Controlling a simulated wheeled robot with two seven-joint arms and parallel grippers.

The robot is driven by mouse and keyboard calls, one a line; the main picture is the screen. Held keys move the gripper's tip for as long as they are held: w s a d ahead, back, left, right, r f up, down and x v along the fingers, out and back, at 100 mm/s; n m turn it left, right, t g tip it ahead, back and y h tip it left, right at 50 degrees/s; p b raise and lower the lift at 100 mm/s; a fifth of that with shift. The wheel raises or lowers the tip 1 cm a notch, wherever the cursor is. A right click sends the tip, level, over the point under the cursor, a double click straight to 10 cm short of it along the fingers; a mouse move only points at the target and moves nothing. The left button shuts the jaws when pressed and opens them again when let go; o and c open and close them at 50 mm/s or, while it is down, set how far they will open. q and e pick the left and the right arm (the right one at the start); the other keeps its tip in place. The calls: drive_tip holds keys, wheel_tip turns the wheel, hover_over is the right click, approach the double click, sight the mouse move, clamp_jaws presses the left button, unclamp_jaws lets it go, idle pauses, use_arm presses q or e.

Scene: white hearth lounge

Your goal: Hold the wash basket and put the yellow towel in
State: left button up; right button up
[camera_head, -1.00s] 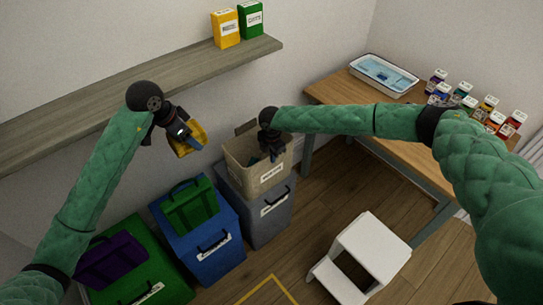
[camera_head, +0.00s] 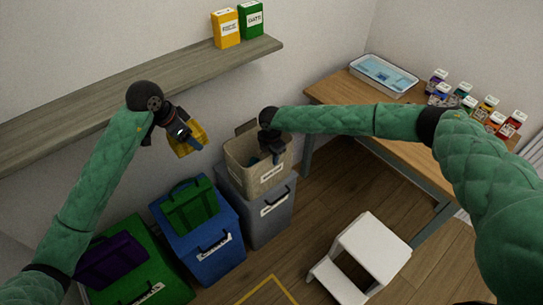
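The wash basket (camera_head: 262,181) is a beige, open-topped box with a white label on its front, standing on a grey bin. My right gripper (camera_head: 277,157) points down at the basket's right side, with its dark fingers over the opening near the rim. Whether the fingers are clamped on the basket wall is too small to tell. My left gripper (camera_head: 190,146) is shut on the yellow towel (camera_head: 181,149), held in the air to the left of the basket and above its rim. Part of the towel is hidden by the gripper.
The grey bin (camera_head: 266,221), a blue bin (camera_head: 215,262) and a green bin (camera_head: 150,277) stand in a row. A shelf (camera_head: 110,98) runs behind my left arm. A white step stool (camera_head: 372,247) stands on the floor.

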drive_tip(key=shift+r, duration=0.15)
wheel_tip(320, 180, up, 12)
drive_tip(key=shift+f, duration=0.15)
idle(0.3)
